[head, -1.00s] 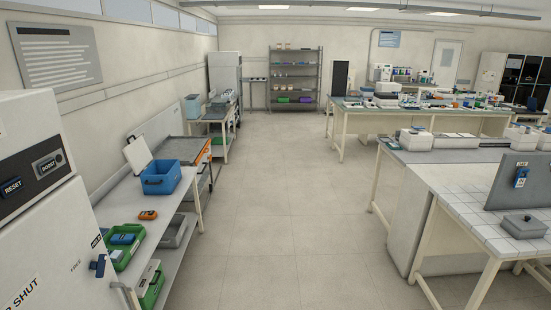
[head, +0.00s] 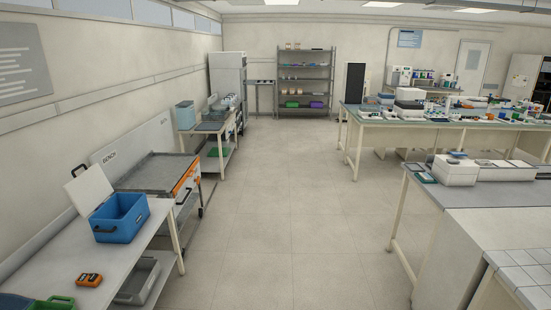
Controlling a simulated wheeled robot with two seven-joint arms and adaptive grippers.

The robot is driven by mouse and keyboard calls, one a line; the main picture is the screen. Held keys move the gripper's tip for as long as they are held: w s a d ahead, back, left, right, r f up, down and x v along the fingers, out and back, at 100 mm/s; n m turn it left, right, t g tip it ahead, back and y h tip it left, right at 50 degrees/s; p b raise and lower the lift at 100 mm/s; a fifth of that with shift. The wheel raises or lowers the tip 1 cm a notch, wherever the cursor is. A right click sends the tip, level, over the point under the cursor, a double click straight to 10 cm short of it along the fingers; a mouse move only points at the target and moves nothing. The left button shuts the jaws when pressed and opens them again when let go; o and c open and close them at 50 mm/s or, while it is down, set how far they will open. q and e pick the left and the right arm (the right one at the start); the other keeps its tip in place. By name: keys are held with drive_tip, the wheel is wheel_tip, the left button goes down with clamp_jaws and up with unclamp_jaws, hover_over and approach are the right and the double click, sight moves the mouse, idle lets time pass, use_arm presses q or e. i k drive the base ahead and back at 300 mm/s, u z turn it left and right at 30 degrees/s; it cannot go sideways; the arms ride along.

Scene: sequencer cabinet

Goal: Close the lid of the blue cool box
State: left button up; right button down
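The blue cool box (head: 122,219) stands on the white side bench at the left in the head view. Its pale lid (head: 89,190) is open, tilted up and back toward the wall on the box's left side. A dark handle shows on the front of the box. Neither of my grippers shows in the head view.
An orange-and-black device (head: 89,280) lies on the bench (head: 62,258) in front of the box. A grey bin (head: 138,281) sits on the lower shelf. Beyond stands a grey-topped cart (head: 157,172) with an orange side. The floor aisle (head: 275,235) is clear; benches line the right.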

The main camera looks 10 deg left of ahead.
sight(87, 191)
drive_tip(key=u, duration=0.25)
drive_tip(key=i, duration=1.6)
drive_tip(key=u, duration=1.55)
drive_tip(key=i, duration=1)
drive_tip(key=u, duration=1)
